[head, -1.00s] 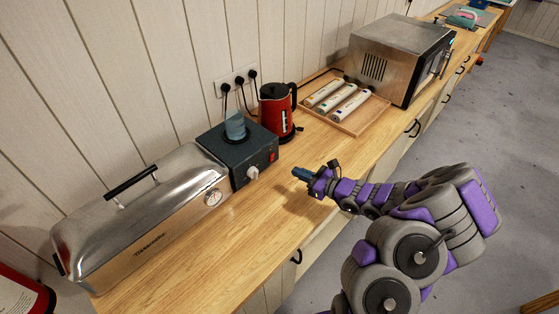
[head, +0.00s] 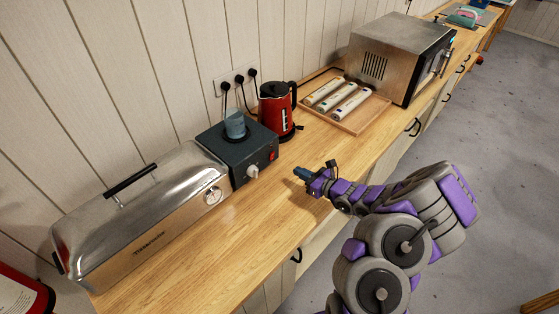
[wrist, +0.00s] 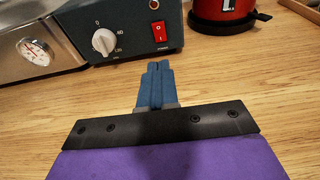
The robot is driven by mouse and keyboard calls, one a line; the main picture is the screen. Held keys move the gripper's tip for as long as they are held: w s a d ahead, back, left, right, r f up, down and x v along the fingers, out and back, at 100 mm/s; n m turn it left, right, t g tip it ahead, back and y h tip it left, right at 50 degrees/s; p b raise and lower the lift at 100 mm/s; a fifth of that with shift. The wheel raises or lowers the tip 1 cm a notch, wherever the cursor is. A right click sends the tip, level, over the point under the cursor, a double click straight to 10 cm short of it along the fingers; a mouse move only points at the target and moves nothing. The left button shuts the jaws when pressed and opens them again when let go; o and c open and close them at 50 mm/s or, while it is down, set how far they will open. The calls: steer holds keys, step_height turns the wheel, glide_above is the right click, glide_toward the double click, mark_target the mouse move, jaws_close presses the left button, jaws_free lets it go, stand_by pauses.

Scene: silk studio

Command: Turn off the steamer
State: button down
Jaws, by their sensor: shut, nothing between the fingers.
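The steamer is a long metal chest (head: 150,215) with a black lid handle and a round dial gauge. A dark control box (head: 240,150) joins its right end. In the wrist view the box front (wrist: 132,22) carries a white knob (wrist: 104,41) with marks around it and a red rocker switch (wrist: 158,31) to its right. My gripper (head: 301,172) is in front of the control box, above the counter and apart from it. In the wrist view its blue fingers (wrist: 156,72) are together and empty, pointing toward the box below the red switch.
A red kettle (head: 277,110) stands right of the box. Beyond it are a wooden tray (head: 357,122) with several tubes and a metal microwave (head: 398,58). Black plugs (head: 239,79) sit in the wall. The counter (head: 235,225) before the box is clear.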

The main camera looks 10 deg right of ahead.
steer(key=b, duration=0.1)
glide_toward(272, 156)
steer(key=x, duration=0.5)
steer(key=shift+f, duration=0.4)
steer(key=shift+w+a+r, duration=0.15)
steer(key=shift+w+a, duration=0.2)
steer(key=shift+w, duration=0.3)
steer(key=shift+w+a+r+g, duration=0.15)
steer(key=shift+w+g, duration=0.05)
steer(key=shift+g, duration=0.1)
steer(key=shift+s, duration=0.1)
steer(key=shift+s+d, duration=0.1)
steer(key=shift+d, duration=0.1)
steer(key=r+p+v, duration=0.1)
steer(key=p+v, duration=0.1)
steer(key=v, duration=1.1)
steer(key=shift+a+r, duration=0.15)
steer(key=shift+a, duration=0.05)
